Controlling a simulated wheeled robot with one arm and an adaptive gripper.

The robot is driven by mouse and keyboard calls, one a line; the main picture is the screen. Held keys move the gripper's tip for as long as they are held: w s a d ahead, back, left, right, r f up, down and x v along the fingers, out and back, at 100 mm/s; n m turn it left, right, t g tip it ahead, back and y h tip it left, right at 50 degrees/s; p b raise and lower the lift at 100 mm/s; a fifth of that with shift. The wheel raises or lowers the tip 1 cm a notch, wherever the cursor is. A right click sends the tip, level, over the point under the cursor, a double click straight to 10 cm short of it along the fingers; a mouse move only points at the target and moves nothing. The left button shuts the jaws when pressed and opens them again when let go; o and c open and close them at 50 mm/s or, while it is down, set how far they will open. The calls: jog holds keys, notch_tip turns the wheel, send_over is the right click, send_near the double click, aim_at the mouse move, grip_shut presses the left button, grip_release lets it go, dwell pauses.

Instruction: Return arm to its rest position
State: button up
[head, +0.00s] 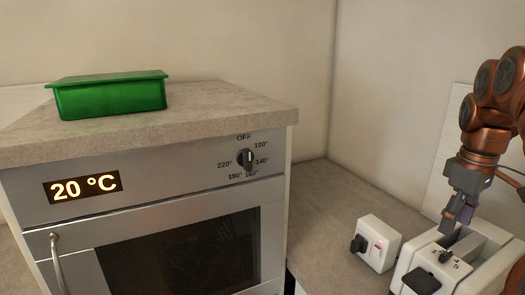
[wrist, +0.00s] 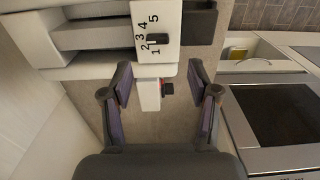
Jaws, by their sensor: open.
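My copper-coloured arm (head: 492,115) reaches down at the right of the head view. My gripper (head: 452,222) is over the white toaster (head: 476,262), close to its slot. I cannot tell whether it touches it. In the wrist view my gripper (wrist: 160,75) has its two fingers spread apart with nothing held between them. The toaster's numbered dial panel (wrist: 155,22) lies just beyond the fingertips. A small white switch box (wrist: 150,97) shows between the fingers.
The switch box with a black knob (head: 380,243) stands left of the toaster on the grey counter (head: 318,215). An oven (head: 170,215) reading 20 °C stands at left, with a green lidded box (head: 112,98) on top. A wall is behind.

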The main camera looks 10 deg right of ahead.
jog(key=s+a+f, duration=0.2)
jog(key=a+f, duration=0.2)
jog(key=a, duration=0.5)
jog(key=s+a+f, duration=0.2)
jog(key=a+f, duration=0.1)
jog(key=a, duration=0.7)
jog(key=s+a+f+m+g, duration=0.1)
jog(key=s+a+f+m, duration=0.2)
jog(key=s+a+f, duration=0.5)
jog(key=s+f, duration=0.4)
jog(key=s, duration=0.1)
jog(key=shift+s+a+g, duration=0.2)
jog(key=shift+s+g, duration=0.1)
jog(key=shift+g, duration=0.1)
